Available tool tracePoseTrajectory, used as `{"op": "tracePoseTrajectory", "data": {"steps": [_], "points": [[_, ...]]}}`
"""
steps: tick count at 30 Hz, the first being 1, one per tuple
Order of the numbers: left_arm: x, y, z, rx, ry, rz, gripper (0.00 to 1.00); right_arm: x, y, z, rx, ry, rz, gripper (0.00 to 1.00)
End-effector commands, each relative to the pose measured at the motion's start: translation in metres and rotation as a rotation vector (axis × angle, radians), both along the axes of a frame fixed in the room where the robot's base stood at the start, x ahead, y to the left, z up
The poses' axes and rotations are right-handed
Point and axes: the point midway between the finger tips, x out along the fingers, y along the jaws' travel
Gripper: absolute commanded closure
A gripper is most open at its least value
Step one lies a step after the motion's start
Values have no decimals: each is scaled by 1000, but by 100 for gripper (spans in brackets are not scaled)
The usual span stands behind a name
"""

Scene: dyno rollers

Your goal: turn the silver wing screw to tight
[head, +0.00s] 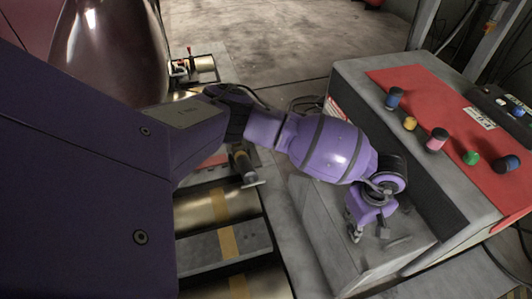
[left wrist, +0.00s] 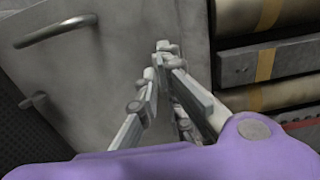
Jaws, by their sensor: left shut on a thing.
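My left gripper (head: 355,232) reaches down over the grey metal housing, right of the rollers. In the left wrist view its fingers (left wrist: 162,66) come together near the middle of the picture. They are shut on a small grey-silver piece that I take to be the silver wing screw (left wrist: 166,47). The fingers hide most of it, so its turned angle and tightness cannot be told. My right gripper is not in view.
A grey console (head: 350,78) with a red panel and several coloured knobs stands right of the arm. Metal rollers (head: 200,210) with yellow marks lie at the left. A bar handle (left wrist: 55,30) sits on the grey panel near the gripper. Open floor lies behind.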

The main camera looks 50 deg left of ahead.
Motion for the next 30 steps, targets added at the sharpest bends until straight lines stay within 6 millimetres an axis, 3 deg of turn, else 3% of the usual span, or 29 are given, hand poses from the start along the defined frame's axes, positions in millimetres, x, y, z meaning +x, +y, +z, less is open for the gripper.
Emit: {"op": "tracePoseTrajectory", "data": {"steps": [4, 9, 20, 23, 30], "points": [[2, -4, 3, -8, -5, -5, 100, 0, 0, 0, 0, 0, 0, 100], [2, -3, 3, -6, -5, -4, 75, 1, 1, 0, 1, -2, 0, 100], [2, -1, 5, -2, -3, -1, 75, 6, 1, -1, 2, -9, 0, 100], [2, -1, 16, -2, -5, -1, 75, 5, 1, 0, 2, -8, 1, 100], [3, -2, 67, -4, -8, -3, 75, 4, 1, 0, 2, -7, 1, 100]]}}
